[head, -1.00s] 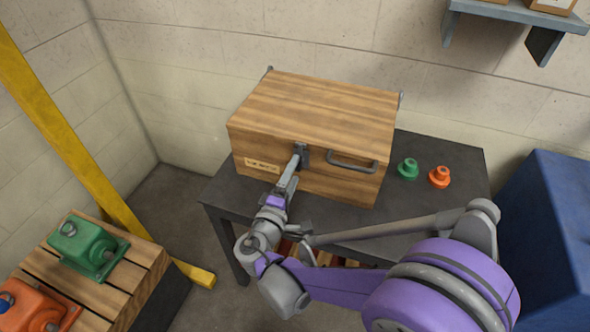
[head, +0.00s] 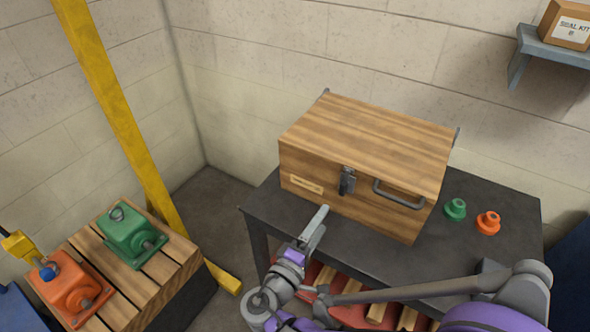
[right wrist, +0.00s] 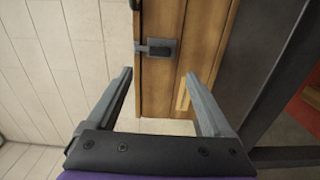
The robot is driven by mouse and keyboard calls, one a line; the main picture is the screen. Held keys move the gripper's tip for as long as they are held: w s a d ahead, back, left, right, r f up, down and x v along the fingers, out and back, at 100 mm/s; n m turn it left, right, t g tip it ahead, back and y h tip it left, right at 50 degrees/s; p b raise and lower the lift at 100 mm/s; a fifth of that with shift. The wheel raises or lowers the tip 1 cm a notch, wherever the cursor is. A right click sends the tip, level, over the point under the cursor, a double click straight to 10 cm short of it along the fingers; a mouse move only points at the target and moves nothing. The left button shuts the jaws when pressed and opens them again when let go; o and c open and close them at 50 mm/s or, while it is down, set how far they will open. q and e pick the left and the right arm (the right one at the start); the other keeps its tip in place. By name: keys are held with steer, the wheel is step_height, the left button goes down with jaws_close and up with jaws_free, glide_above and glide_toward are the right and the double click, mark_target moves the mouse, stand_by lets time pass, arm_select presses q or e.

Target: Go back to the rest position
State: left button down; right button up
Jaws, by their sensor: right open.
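My right gripper (head: 318,220) is in front of the wooden chest, apart from it, with empty jaws. In the right wrist view the two fingers (right wrist: 160,92) stand wide apart with nothing between them. The wooden chest (head: 365,140) is closed on the dark table (head: 470,268). Its metal latch (head: 347,180) and handle (head: 398,195) face me; the latch also shows in the right wrist view (right wrist: 160,48). My left gripper is not in view.
A green part (head: 455,210) and an orange part (head: 488,222) stand on the table right of the chest. A green motor (head: 130,235) and an orange motor (head: 70,288) sit on a slatted wooden stand at left, near a yellow post (head: 118,110). A shelf (head: 550,45) is at upper right.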

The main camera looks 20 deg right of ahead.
steer(key=s+d+f+m+g+y, duration=0.3)
steer(key=s+d+f+g+y, duration=0.3)
steer(key=s+f, duration=0.3)
steer(key=s+a+f+m+g+y, duration=0.1)
steer(key=s+a+f+m+y, duration=0.1)
steer(key=s+a+m+y, duration=0.4)
arm_select(q)
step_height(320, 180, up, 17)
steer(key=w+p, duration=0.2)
steer(key=p, duration=1.3)
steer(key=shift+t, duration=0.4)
arm_select(e)
step_height(320, 180, up, 17)
steer(key=w+a+n+y, duration=0.1)
steer(key=shift+w+a+r+t+y, duration=0.2)
steer(key=shift+w+a+t+y, duration=0.1)
steer(key=shift+t+y, duration=0.1)
steer(key=shift+s, duration=0.15)
